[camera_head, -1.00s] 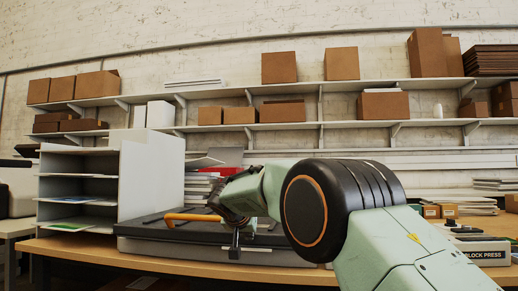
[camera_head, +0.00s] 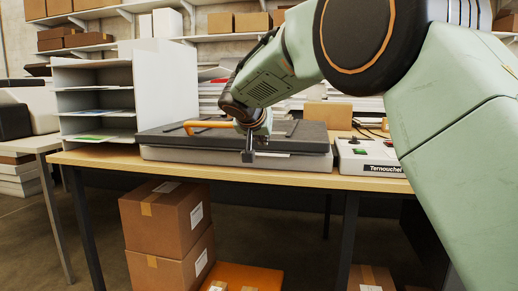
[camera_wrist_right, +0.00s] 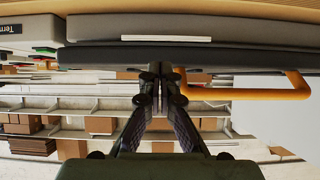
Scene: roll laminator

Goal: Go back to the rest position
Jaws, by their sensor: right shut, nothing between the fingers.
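My right arm reaches across from the right in the head view. Its gripper (camera_head: 249,158) hangs in front of the front edge of a grey machine with a dark lid (camera_head: 300,138). In the right wrist view, where the scene is upside down, the right gripper (camera_wrist_right: 161,72) has its fingertips together with nothing between them. An orange handle (camera_head: 208,124) rises from the machine's lid beside the gripper; in the right wrist view the handle (camera_wrist_right: 250,94) extends to the right of the fingers. I cannot tell whether they touch. My left gripper is not in view.
The machine lies on a wooden table (camera_head: 100,159). A white-grey paper rack (camera_head: 95,76) stands left of it. A control box (camera_head: 368,153) labelled "Ternouchel" sits on its right. Cardboard boxes (camera_head: 166,217) are stacked under the table. Shelves line the back wall.

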